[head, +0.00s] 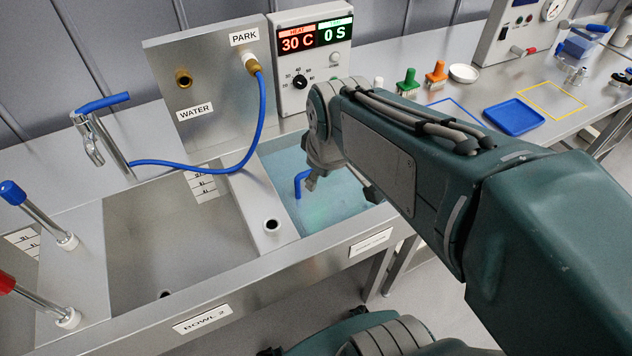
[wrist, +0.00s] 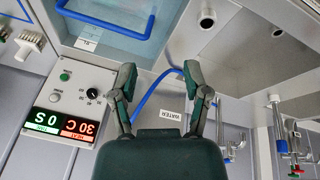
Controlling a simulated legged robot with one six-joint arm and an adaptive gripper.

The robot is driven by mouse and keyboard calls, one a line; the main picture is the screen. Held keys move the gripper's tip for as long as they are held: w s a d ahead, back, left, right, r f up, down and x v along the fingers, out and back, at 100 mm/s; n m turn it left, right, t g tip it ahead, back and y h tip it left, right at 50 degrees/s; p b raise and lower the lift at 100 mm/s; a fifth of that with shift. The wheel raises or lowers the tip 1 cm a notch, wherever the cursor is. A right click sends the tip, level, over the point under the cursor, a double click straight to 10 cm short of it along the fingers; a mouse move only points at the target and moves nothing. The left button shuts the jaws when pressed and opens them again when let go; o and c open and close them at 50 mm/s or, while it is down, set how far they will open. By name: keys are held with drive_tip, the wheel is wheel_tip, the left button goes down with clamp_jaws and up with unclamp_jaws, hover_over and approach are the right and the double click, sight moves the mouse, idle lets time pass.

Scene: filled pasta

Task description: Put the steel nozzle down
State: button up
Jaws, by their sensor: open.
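A steel nozzle with a blue lever (head: 92,145) is at the left end of the counter in the head view, behind the bowl. A blue hose (head: 205,169) runs from near its base to the brass fitting under the PARK label. My gripper (wrist: 160,74) is open in the wrist view, with its two fingers spread and nothing between them. In the head view, my arm hides most of the gripper, which is around the blue water bath (head: 326,207). It is well to the right of the nozzle, apart from it.
A steel bowl (head: 150,230) lies left of the bath. A panel (head: 200,60) marked WATER and PARK and a control box (head: 299,88) stand behind. Two taps (head: 45,220), one blue and one red, stand at the left. A blue tray (head: 514,114) lies at the right.

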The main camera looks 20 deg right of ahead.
drive_tip(key=s+a+r+m+t, duration=0.1)
drive_tip(key=s+a+r+m, duration=0.2)
drive_tip(key=s+m, duration=0.2)
drive_tip(key=shift+s+a+t, duration=0.15)
drive_tip(key=shift+s+t, duration=0.25)
drive_tip(key=shift+s, duration=0.8)
drive_tip(key=shift+r, duration=0.1)
idle(0.8)
